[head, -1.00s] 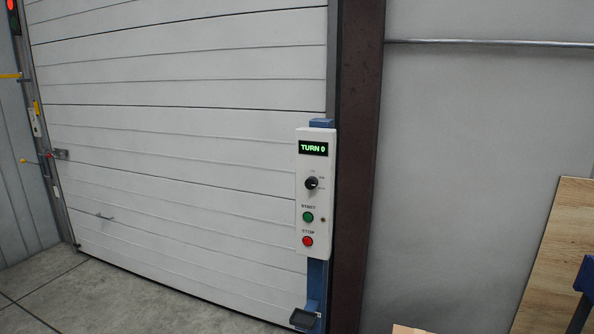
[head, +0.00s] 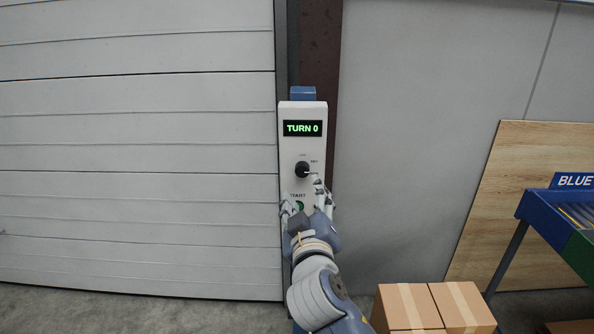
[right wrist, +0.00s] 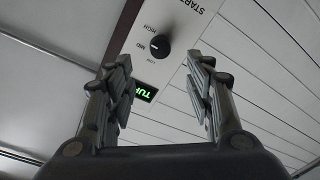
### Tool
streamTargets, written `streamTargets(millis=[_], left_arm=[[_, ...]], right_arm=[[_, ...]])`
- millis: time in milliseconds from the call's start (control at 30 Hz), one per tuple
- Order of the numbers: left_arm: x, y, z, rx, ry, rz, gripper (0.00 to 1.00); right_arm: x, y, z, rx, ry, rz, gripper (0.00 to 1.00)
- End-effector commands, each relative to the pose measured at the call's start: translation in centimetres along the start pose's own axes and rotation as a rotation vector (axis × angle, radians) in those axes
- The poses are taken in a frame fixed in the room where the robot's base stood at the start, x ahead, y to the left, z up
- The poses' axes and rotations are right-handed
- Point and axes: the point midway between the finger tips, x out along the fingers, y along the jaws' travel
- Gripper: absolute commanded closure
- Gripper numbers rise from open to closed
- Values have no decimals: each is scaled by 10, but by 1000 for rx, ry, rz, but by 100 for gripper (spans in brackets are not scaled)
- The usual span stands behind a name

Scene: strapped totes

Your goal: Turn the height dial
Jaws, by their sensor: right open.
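The height dial (head: 302,169) is a black round knob with a white pointer mark on a white control panel (head: 289,151). A green display (head: 303,128) above it reads TURN 0. My right gripper (head: 306,197) is in front of the panel, just below the dial in the head view. In the right wrist view the dial (right wrist: 158,49) lies beyond the open fingers (right wrist: 158,86), with MID and HIGH labels beside it. The fingers look apart from the dial. The green start button (head: 300,206) is partly hidden by my gripper, which also covers the lower panel. My left gripper is out of view.
A white sectional door (head: 140,150) fills the left side. A dark brown post (head: 321,50) stands behind the panel. Cardboard boxes (head: 410,306) sit on the floor at lower right, near a wooden board (head: 520,190) and a blue rack (head: 540,205).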

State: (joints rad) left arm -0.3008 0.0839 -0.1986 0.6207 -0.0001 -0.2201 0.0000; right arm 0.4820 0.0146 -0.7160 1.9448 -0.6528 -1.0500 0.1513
Motion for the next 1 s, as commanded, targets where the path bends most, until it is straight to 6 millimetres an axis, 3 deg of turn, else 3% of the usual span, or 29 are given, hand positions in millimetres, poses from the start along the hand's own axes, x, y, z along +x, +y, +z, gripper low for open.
streamTargets(millis=[200, 500, 700, 1000], left_arm=[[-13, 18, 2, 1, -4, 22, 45], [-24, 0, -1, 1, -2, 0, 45], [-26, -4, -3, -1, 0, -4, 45], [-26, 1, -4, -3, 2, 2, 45]], right_arm=[[38, 2, -2, -3, -3, 1, 51], [81, 1, 0, -1, -2, 0, 51], [93, 0, 0, 0, -2, -1, 51], [96, 0, 1, 2, -1, -1, 51]])
